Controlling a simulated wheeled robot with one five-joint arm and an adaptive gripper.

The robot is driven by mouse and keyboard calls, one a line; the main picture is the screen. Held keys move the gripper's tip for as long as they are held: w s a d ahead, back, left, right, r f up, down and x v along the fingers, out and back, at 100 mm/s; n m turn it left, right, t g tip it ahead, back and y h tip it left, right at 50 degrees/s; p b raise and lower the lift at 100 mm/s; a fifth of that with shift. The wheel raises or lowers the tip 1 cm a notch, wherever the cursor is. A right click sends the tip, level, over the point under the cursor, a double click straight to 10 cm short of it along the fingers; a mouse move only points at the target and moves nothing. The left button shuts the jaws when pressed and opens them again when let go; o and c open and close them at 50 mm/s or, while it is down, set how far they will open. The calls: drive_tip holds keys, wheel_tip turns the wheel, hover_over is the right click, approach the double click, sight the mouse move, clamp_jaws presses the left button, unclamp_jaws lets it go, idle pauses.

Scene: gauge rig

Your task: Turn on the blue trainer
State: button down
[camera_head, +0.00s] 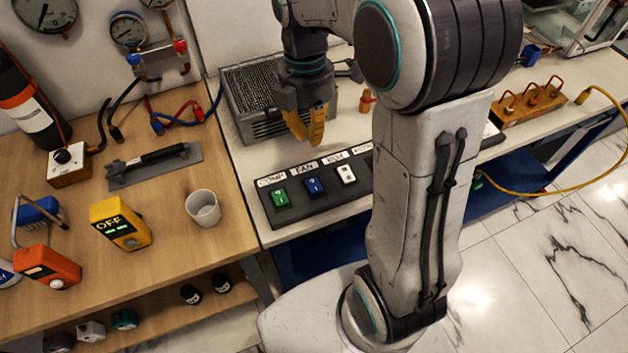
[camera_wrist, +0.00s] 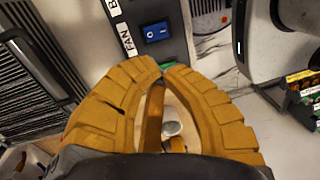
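A dark switch panel (camera_head: 330,196) lies on the light bench, with labelled rocker switches in a row. The blue switch (camera_head: 314,186) sits between the green switch (camera_head: 280,197) and the white switch (camera_head: 346,174). In the wrist view the blue switch (camera_wrist: 157,32) is beside a label reading FAN; I cannot tell which side is pressed. Nothing in view is labelled a trainer. My gripper (camera_head: 308,141), with orange fingers, hangs above and behind the panel, apart from it. In the wrist view its fingertips (camera_wrist: 163,72) meet, empty, partly hiding the green switch.
A grey ribbed box (camera_head: 245,108) stands behind the panel. On the wooden bench are a white cup (camera_head: 203,208), a yellow device (camera_head: 119,224) reading OFF and an orange device (camera_head: 47,268). My arm hides the panel's right end.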

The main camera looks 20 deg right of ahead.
sight(315, 187)
idle(0.4)
drive_tip(key=f, duration=0.4)
drive_tip(key=s+f, duration=0.1)
drive_tip(key=f, duration=0.4)
drive_tip(key=f+b, duration=0.1)
drive_tip(key=f, duration=0.3)
drive_tip(key=shift+s+f, duration=0.4)
